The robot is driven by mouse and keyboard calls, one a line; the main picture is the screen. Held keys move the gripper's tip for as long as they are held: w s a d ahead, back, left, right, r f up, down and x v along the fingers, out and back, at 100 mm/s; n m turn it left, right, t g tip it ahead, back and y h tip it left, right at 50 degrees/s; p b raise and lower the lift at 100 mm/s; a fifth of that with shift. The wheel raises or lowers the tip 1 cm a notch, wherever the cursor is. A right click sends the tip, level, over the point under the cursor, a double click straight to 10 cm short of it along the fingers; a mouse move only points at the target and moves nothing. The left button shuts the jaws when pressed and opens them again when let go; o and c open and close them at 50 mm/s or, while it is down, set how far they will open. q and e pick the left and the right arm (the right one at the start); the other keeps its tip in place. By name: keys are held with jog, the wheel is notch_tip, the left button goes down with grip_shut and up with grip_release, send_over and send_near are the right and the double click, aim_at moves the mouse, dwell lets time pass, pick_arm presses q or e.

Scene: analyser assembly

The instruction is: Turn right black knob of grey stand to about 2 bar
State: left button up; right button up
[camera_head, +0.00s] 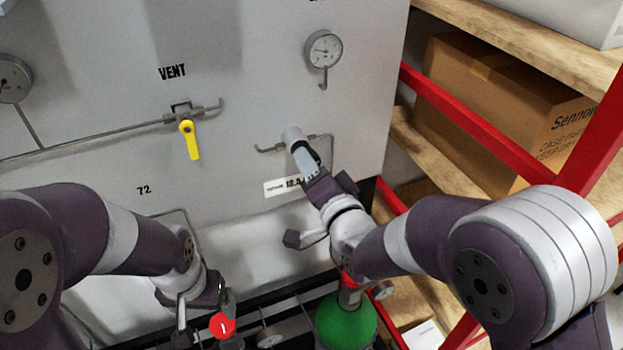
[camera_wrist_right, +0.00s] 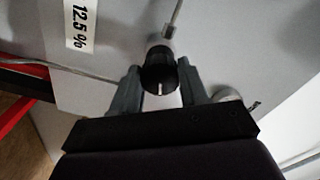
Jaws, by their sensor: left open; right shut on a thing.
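The grey stand (camera_head: 245,75) is a large upright panel. Its right black knob (camera_wrist_right: 158,72) shows in the right wrist view, round with a white mark on its rim. My right gripper (camera_wrist_right: 158,88) is shut on the knob, one finger on each side. In the head view this gripper (camera_head: 304,158) is against the panel beside a grey cylinder (camera_head: 292,137), and hides most of the knob. A round gauge (camera_head: 323,49) sits above; its reading is too small to tell. My left gripper (camera_head: 205,305) is open, low at the left, near a red knob (camera_head: 222,325).
A yellow VENT handle (camera_head: 189,139) and thin pipes stand out from the panel. A "12.5 %" label (camera_wrist_right: 79,24) is near the knob. A green cylinder top (camera_head: 346,322) is below my right arm. Red shelf bars and a cardboard box (camera_head: 490,110) are at right.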

pick_arm(q)
jog(key=b, duration=1.4)
send_over(223, 345)
jog(key=s, duration=0.1)
notch_tip(223, 345, down, 15)
jog(key=shift+s+d+f+b, duration=0.1)
jog(key=shift+d+f+b, duration=0.15)
jog(key=shift+f+b, duration=0.55)
jog(key=shift+d+f+b, duration=0.2)
jog(key=shift+f+b, duration=0.45)
jog(key=shift+b, duration=0.1)
pick_arm(e)
jog(key=shift+m, duration=8.1)
jog(key=shift+r, duration=0.1)
jog(key=o, duration=1.1)
jog(key=shift+c, duration=0.2)
pick_arm(q)
jog(key=shift+f, duration=0.1)
